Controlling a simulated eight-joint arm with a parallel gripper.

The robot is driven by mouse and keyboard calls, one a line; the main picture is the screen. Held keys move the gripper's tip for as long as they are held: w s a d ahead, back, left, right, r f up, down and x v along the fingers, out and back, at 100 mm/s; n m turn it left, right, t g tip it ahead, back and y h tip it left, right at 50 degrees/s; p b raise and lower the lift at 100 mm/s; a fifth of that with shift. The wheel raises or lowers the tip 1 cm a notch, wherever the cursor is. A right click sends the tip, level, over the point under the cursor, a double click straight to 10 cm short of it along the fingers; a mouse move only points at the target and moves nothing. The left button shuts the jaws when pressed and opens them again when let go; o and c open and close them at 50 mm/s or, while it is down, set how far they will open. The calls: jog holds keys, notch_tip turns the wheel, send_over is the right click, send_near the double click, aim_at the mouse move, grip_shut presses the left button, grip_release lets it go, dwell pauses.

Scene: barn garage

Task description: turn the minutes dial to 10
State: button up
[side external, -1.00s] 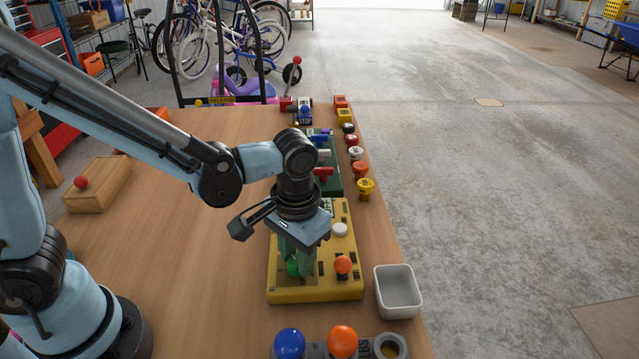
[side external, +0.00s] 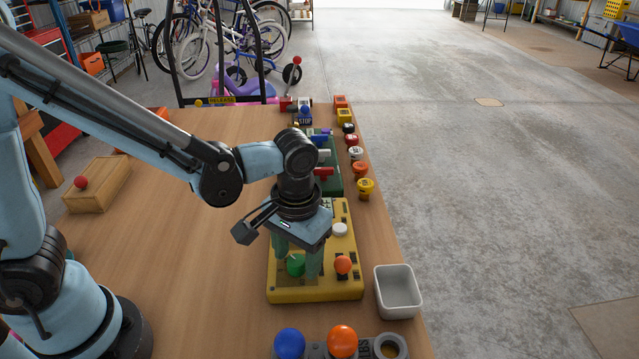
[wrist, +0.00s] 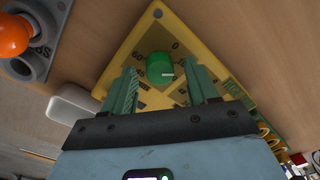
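The green minutes dial (side external: 296,265) is a round knob on the yellow panel (side external: 288,294). It also shows in the wrist view (wrist: 158,66), with a small white mark on its lower right side. Printed numbers surround it, including a 0 and a 60; the exact setting is too small to read surely. My gripper (side external: 298,263) is above the panel with a finger on each side of the dial. In the wrist view my gripper (wrist: 163,71) is open, with visible gaps between both fingers and the dial.
An orange knob (side external: 343,265) and a white button (side external: 340,229) are on the panel's right side. A white bin (side external: 398,292) is to the right. A blue ball (side external: 290,343) is in front.

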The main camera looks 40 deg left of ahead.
aim_at(299, 261)
notch_tip(299, 261, up, 12)
jog(key=shift+d, duration=0.2)
dwell(0.8)
jog(key=s+a+f+m+t, duration=0.1)
jog(key=a+f+t, duration=0.1)
jog(key=a+t, duration=0.5)
jog(key=a, duration=0.5)
jog(key=shift+s+a, duration=0.3)
jog(key=shift+a, duration=0.1)
jog(key=shift+f, duration=0.1)
dwell(0.4)
